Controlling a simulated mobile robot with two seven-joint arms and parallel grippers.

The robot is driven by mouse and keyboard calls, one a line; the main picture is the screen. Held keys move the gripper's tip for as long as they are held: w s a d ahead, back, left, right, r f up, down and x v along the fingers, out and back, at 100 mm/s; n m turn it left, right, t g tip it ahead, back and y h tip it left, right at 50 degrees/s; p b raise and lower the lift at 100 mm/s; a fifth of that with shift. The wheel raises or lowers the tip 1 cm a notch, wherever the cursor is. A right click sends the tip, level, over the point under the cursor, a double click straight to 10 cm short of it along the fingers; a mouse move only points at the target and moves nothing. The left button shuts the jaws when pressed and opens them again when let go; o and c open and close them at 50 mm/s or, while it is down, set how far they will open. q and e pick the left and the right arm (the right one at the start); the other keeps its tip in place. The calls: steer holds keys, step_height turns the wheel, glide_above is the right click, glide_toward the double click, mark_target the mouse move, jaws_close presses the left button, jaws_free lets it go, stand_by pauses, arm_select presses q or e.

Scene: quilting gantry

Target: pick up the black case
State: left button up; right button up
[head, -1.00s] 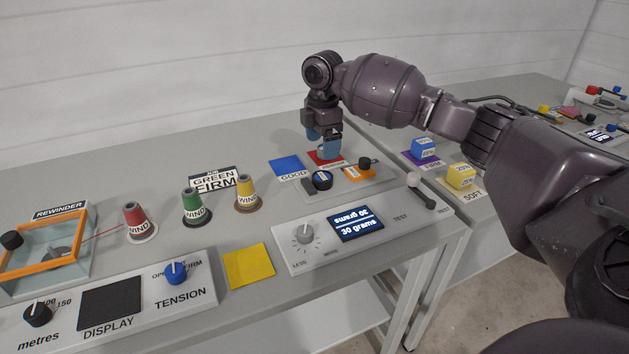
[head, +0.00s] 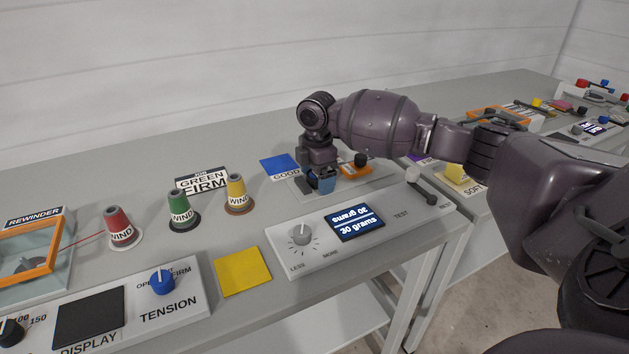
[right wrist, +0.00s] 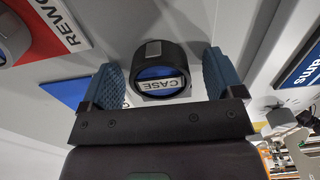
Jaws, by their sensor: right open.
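The black case (right wrist: 157,58) is a round black ring with a blue inside and a white CASE label. In the right wrist view it sits between the two blue fingers of my right gripper (right wrist: 164,78), with gaps on both sides. In the head view my right gripper (head: 322,182) is low over the grey plate behind the grams display, and it hides the case there. My right gripper is open, with nothing gripped. My left gripper is not in view.
The grams display panel (head: 360,223) and a lever (head: 413,175) stand in front. WIND cones (head: 180,208) are to the left.

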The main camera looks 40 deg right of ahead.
steer(key=shift+r, duration=0.2)
steer(key=c, duration=1)
